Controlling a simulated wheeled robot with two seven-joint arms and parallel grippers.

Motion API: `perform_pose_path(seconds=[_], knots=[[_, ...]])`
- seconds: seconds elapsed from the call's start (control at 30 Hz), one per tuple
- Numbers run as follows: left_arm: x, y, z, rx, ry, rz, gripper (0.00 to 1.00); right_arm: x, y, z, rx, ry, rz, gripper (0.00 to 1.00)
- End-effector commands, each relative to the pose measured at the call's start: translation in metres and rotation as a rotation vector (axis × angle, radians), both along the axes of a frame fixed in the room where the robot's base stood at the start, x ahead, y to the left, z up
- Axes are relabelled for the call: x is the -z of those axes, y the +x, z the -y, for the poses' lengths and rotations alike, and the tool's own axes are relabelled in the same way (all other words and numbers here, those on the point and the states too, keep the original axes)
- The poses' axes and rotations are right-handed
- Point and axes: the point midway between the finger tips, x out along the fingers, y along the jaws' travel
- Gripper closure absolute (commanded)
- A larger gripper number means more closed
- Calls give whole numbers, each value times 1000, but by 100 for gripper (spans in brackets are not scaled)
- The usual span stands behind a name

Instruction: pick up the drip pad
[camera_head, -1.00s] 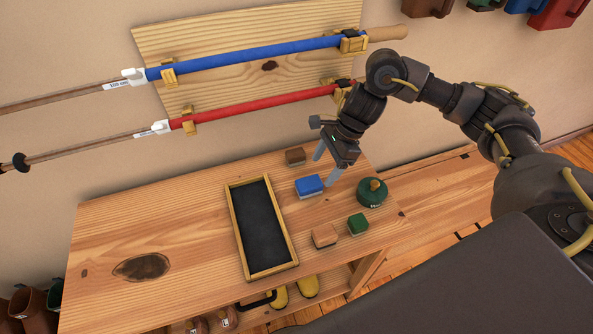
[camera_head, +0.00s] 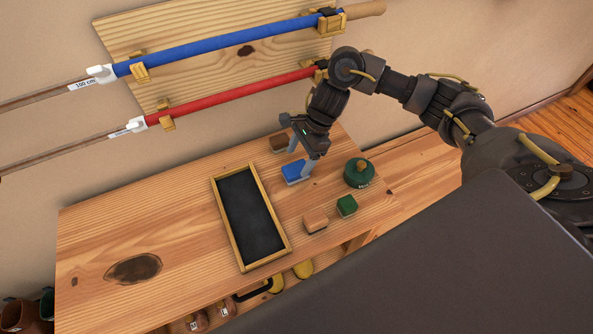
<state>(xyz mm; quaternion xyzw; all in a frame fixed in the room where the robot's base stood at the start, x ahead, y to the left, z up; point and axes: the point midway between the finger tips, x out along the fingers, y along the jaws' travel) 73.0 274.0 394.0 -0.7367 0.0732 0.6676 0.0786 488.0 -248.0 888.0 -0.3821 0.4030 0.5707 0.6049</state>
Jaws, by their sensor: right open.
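The drip pad (camera_head: 277,237) appears to be the dark rectangular pad in a light wooden frame, lying flat on the wooden bench (camera_head: 190,275). Nothing lies on it. My right gripper (camera_head: 298,164) is open, beyond the pad's right side. Its fingers point down at a blue block (camera_head: 292,175), one on the far side and one at the right side of it. I cannot tell whether they touch the block. My left gripper is not in view.
A brown block (camera_head: 280,142), a tan block (camera_head: 315,223), a green block (camera_head: 347,205) and a round green tin (camera_head: 358,173) stand right of the pad. The bench's left half is clear. Blue (camera_head: 225,43) and red (camera_head: 235,95) poles hang on the wall.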

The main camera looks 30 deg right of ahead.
Motion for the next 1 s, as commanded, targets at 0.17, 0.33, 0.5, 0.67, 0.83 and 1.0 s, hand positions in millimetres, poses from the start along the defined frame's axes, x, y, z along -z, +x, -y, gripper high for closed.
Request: perform_pose_path(seconds=[0.17, 0.33, 0.5, 0.67, 0.83, 1.0], knots=[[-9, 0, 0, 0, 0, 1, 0, 20, -4, -5, 1, 3, -7, 29], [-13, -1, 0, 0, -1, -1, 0, 41, -4, -10, 1, 1, -5, 29], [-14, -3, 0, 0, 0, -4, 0, 48, -3, -13, 1, 1, -1, 29], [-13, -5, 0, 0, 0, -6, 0, 49, -2, -13, 1, 0, -1, 29], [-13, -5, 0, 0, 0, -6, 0, 48, -3, -13, 1, 0, -1, 50], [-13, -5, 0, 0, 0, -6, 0, 48, -3, -12, 1, 0, -1, 72]])
